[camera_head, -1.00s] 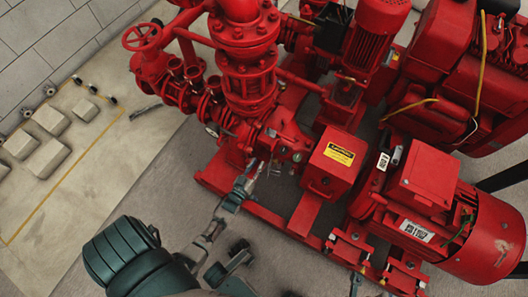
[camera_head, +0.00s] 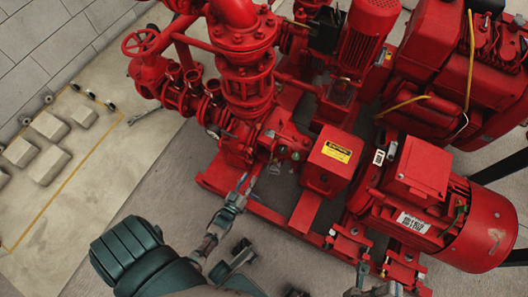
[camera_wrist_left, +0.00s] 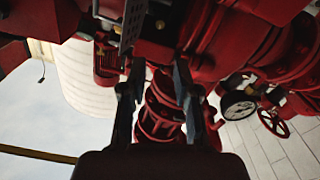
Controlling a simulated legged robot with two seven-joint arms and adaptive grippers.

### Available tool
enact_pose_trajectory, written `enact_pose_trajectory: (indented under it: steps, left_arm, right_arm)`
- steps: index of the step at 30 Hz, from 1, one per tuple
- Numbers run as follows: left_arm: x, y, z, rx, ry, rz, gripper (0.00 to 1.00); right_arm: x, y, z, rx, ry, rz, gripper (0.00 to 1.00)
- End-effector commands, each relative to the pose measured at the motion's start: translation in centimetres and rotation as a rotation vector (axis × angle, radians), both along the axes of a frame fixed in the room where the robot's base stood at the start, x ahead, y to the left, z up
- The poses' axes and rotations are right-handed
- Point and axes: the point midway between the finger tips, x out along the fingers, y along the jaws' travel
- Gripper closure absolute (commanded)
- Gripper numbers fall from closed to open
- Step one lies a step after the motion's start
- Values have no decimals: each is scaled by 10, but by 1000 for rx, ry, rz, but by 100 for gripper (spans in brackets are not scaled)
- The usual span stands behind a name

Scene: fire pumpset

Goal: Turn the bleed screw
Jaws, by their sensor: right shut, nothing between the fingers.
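The red pump casing (camera_head: 272,138) stands in the middle of the head view, below the tall flanged pipe. I cannot pick out the bleed screw for certain. My left gripper (camera_head: 246,182) points up at the near side of the casing, by the red base rail. In the left wrist view its two fingers (camera_wrist_left: 155,75) stand apart with a clear gap, and red pump parts show between and beyond them. A small round bolt head (camera_wrist_left: 160,24) shows above the fingertips. My right gripper (camera_head: 362,270) is only partly in view at the bottom edge, shut and empty.
A red box with a yellow label (camera_head: 328,164) stands right of the casing, and a large red motor (camera_head: 440,215) further right. A gauge (camera_wrist_left: 238,106) and a red handwheel (camera_wrist_left: 273,122) show in the left wrist view.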

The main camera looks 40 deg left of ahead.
Motion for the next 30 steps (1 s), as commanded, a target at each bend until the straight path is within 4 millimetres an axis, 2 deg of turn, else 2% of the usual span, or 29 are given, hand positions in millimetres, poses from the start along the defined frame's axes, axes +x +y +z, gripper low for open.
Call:
enact_pose_trajectory:
  steps: [18,30]
  left_arm:
    - [-45,-11,0,1,1,0,69]
    - [-50,-12,0,1,1,0,69]
  right_arm:
    - [-3,0,14,0,-17,0,100]
    - [-3,0,15,0,-18,0,100]
